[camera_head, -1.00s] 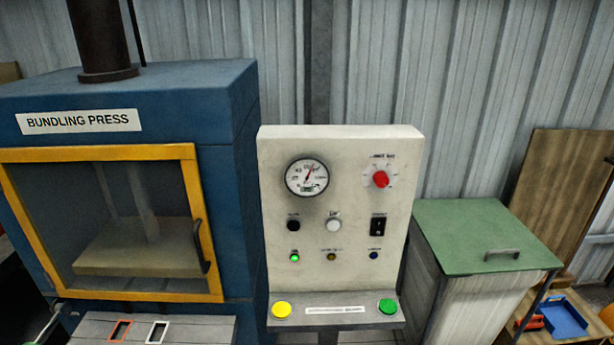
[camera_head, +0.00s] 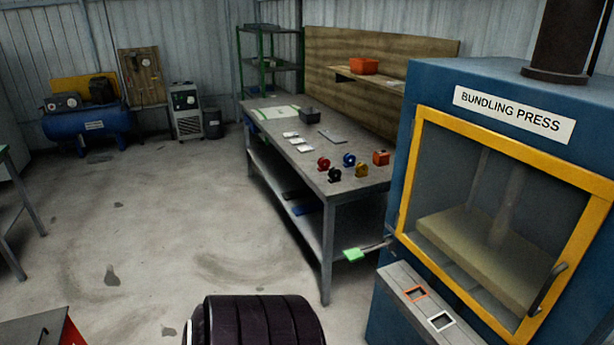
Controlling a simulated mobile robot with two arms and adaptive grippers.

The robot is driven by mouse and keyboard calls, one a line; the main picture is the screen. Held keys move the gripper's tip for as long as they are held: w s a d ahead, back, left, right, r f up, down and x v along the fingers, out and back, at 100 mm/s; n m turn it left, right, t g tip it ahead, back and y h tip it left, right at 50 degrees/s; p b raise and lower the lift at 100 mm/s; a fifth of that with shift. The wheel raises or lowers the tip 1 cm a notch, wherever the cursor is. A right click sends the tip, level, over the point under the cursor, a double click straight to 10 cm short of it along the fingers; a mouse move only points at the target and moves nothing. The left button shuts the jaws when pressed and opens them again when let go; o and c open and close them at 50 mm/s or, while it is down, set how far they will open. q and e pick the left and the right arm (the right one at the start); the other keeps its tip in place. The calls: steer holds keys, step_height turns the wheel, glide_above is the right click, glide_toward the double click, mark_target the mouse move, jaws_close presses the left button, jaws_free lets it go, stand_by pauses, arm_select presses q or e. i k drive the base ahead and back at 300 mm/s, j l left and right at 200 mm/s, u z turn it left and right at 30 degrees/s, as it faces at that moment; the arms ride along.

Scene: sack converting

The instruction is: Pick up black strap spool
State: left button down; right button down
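The black strap spool (camera_head: 334,174) stands near the front end of the grey workbench (camera_head: 262,132). A red spool (camera_head: 323,163) is just behind and to its left, a blue spool (camera_head: 348,159) behind and to its right, and a yellow spool (camera_head: 361,170) to its right. The spools are small at this distance. Neither of my grippers is in view.
The blue bundling press (camera_head: 398,300) stands to the right of the bench, with a green-ended lever (camera_head: 355,254) sticking out. The concrete floor (camera_head: 170,220) left of the bench is mostly clear. A compressor (camera_head: 90,122) stands far back.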

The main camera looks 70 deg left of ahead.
mark_target(335, 174)
steer(key=u, duration=2.2)
steer(key=i+j+z, duration=0.1)
steer(key=i+j, duration=0.95)
